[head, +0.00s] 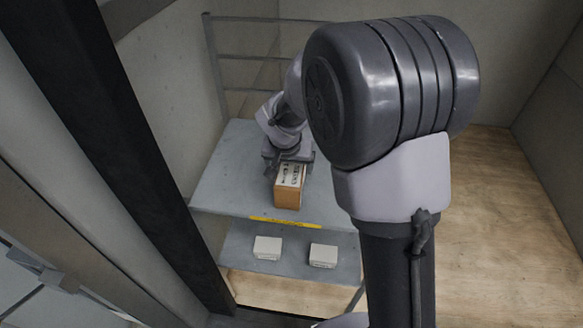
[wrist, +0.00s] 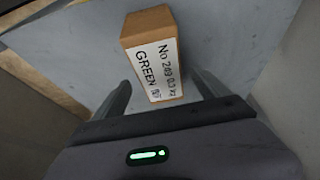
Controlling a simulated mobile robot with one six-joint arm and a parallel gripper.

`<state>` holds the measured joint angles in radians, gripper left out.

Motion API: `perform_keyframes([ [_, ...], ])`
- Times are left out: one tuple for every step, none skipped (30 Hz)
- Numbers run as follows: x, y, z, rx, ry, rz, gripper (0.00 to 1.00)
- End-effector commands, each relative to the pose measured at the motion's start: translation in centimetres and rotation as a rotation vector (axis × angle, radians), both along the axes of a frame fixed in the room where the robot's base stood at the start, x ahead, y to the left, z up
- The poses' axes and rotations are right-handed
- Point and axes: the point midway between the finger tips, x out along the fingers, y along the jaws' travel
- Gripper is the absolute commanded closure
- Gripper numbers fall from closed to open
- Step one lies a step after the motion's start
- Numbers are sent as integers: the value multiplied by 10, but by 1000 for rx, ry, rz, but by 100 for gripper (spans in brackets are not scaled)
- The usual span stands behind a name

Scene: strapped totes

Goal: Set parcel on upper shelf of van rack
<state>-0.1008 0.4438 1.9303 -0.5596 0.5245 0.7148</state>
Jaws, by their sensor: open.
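The parcel (head: 288,195) is a small orange-brown box with a white printed label on top. It rests on the upper shelf (head: 228,180) of the grey rack, near the front edge with the yellow strip. In the head view my gripper (head: 289,160) is at the parcel's far end, partly hidden by my arm.
Two small white boxes (head: 267,248) (head: 323,256) sit on the lower shelf (head: 290,262). Grey rails (head: 265,56) stand at the rack's back. A dark post (head: 100,120) is at the left. The upper shelf left of the parcel is bare. Wooden floor (head: 490,220) shows at the right.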

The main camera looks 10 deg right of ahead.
Motion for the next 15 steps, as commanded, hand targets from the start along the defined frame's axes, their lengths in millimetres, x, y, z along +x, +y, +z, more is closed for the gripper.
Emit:
perform_keyframes([
  [-4,2,17,1,-3,1,15],
  [-7,3,23,1,-1,-1,15],
  [-10,5,31,1,-3,0,15],
  [-12,5,36,1,-1,-1,15],
  [-14,6,40,0,0,-1,15],
  [-16,7,45,0,-1,0,15],
  [-17,7,47,0,0,0,15],
  [-19,7,50,0,0,-1,15],
  [-23,7,56,3,-2,-4,15],
  [-28,6,64,8,-7,-6,15],
  [-37,4,74,16,-11,-9,15],
  [-53,2,92,32,-20,-15,15],
  [-69,0,107,46,-28,-19,15],
  [-88,-1,122,65,-36,-21,15],
  [-117,-2,140,93,-46,-21,15],
])
